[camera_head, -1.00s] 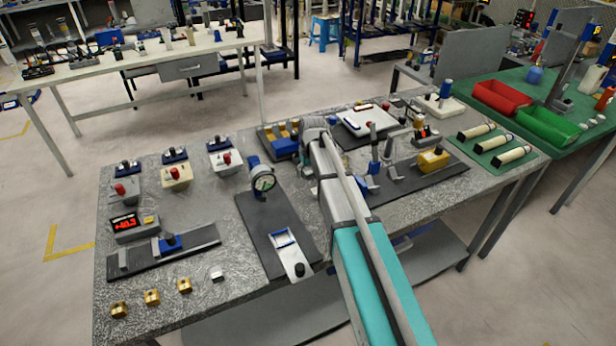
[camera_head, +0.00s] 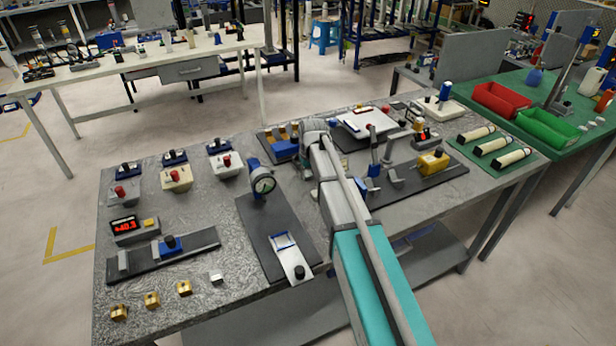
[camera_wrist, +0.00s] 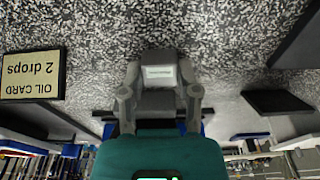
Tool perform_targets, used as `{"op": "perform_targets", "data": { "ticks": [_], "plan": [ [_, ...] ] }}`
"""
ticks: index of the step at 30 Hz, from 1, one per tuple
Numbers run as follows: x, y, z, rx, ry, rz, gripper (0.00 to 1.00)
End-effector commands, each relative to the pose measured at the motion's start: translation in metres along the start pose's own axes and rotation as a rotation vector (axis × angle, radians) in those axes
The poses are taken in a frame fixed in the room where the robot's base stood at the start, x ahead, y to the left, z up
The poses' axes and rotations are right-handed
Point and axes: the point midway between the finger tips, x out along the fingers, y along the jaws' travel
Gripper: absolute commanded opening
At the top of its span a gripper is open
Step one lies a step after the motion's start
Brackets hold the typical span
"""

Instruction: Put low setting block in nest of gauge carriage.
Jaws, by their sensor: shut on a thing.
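My gripper (camera_wrist: 160,96) shows in the wrist view, its two fingers shut on a small grey block (camera_wrist: 160,74) with a pale label, which I take to be the low setting block. Speckled grey bench top lies beyond it; I cannot tell how high the block is held. In the head view my arm hides the fingers and the block. The gauge carriage (camera_head: 297,269) is a pale slide with a blue-framed part and a black knob, at the front of a dark base plate. A dial gauge (camera_head: 263,185) stands at the plate's back. The nest's inside is too small to make out.
Left of the plate are a red digital display (camera_head: 126,225), a dark rail with a blue slide (camera_head: 170,247), several brass blocks (camera_head: 151,299) and a small silver block (camera_head: 216,278). A yellow block (camera_head: 433,162) stands on the right-hand plate. An oil card (camera_wrist: 32,76) shows in the wrist view.

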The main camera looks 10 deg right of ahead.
Motion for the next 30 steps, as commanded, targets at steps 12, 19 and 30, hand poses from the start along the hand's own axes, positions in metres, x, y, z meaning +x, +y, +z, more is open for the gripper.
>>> {"op": "perform_targets", "data": {
  "ticks": [12, 19, 30],
  "plan": [
    [-0.002, 0.0, -0.001, 0.0, 0.0, 0.0, 0.0],
    [-0.012, 0.0, -0.002, 0.0, 0.0, 0.0, 0.0],
    [-0.049, -0.003, 0.005, 0.0, 0.0, 0.0, 0.0]
  ]
}}
